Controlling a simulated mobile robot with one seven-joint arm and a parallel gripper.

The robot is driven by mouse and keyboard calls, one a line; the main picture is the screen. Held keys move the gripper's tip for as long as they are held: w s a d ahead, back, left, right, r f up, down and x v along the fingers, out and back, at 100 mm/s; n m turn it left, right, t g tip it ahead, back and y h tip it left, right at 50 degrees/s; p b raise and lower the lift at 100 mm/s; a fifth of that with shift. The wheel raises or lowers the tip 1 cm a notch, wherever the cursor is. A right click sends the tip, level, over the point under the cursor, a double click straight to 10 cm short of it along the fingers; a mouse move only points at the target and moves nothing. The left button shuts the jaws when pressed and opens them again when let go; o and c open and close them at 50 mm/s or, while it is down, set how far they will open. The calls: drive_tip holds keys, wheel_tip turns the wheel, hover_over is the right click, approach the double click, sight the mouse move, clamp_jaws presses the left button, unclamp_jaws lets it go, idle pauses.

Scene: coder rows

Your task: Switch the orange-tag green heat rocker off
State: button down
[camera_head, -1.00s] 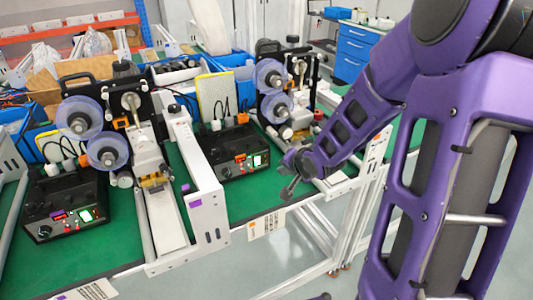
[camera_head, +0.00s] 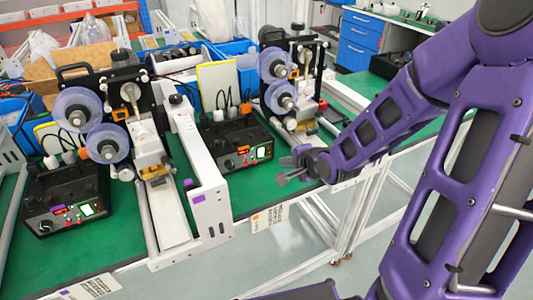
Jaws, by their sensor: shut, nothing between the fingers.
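The black control box (camera_head: 234,142) with an orange tag (camera_head: 229,164) stands on the green bench, right of the white rail frame. The rocker's exact tilt is too small to tell. My gripper (camera_head: 279,178) is shut and empty. In the picture it sits just right of and below the rocker, apart from it, near the bench's front edge. Nothing hides the rocker.
A similar black box (camera_head: 62,195) with a purple tag and lit green switch stands at left. The white rail frame (camera_head: 209,190) stands between the boxes. Reel machines (camera_head: 130,95) rise behind. An orange-marked sign (camera_head: 269,217) hangs on the bench's front edge. Open floor lies in front.

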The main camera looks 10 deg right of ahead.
sight(262, 149)
drive_tip(key=b+x, duration=0.4)
drive_tip(key=x, duration=0.5)
drive_tip(key=shift+w+a+f+b, duration=0.15)
drive_tip(key=shift+w+f+b, duration=0.05)
drive_tip(key=shift+f+b, duration=0.1)
drive_tip(key=w, duration=0.2)
drive_tip(key=w+r, duration=0.1)
drive_tip(key=shift+a, duration=0.3)
drive_tip(key=shift+w+a, duration=0.1)
drive_tip(key=shift+w, duration=0.25)
drive_tip(key=shift+w+a+r+p, duration=0.1)
drive_tip(key=shift+w+r+p, duration=0.25)
drive_tip(key=shift+r+p, duration=0.15)
drive_tip(key=shift+w+f, duration=0.15)
drive_tip(key=shift+f, duration=0.1)
drive_tip(key=shift+r, duration=0.1)
drive_tip(key=shift+r+p, duration=0.75)
